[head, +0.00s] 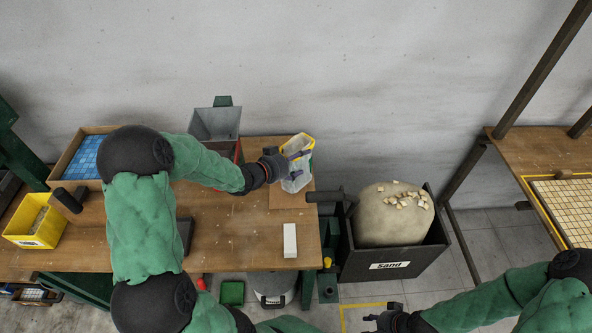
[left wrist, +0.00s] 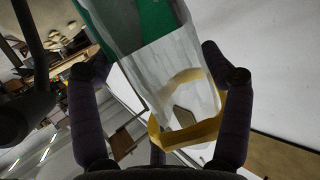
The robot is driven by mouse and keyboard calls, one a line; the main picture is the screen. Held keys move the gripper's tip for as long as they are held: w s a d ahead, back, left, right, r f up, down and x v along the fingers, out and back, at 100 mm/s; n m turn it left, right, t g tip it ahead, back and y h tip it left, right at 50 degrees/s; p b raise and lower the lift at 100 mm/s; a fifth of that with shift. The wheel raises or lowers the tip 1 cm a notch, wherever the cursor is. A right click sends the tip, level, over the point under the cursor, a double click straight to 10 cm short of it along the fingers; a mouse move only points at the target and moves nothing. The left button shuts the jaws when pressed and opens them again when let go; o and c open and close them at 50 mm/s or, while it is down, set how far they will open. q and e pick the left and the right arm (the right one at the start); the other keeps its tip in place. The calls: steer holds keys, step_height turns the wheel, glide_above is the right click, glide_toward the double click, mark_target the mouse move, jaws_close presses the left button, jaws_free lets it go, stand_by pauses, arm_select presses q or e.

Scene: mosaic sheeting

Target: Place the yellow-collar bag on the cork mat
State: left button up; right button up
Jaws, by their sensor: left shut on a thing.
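The yellow-collar bag (head: 297,177) is a pale, translucent bag with a yellow band at its top. My left gripper (head: 289,163) is shut on it. In the left wrist view the bag (left wrist: 178,80) lies between the two dark fingers (left wrist: 165,110), with its yellow collar toward the palm. The cork mat (head: 287,201) is a brown square at the right end of the table. The bag is over the mat's area and hides part of it; I cannot tell whether it touches. My right gripper (head: 385,320) is low at the bottom edge, away from the table, its opening unclear.
A grey hopper-like bin (head: 215,123) stands behind my left forearm. A white block (head: 290,240) lies in front of the mat. A black sand box (head: 393,262) with a pale sack (head: 392,222) stands right of the table. A yellow bin (head: 34,222) and blue-tile tray (head: 87,157) are left.

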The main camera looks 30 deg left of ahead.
arm_select(q)
step_height(320, 180, down, 4)
steer(key=shift+f+b, duration=0.15)
steer(key=shift+b, duration=0.55)
steer(key=o, duration=1.3)
steer(key=shift+f, duration=0.1)
steer(key=shift+c, duration=0.2)
steer(key=o, duration=0.4)
steer(key=shift+r, duration=0.2)
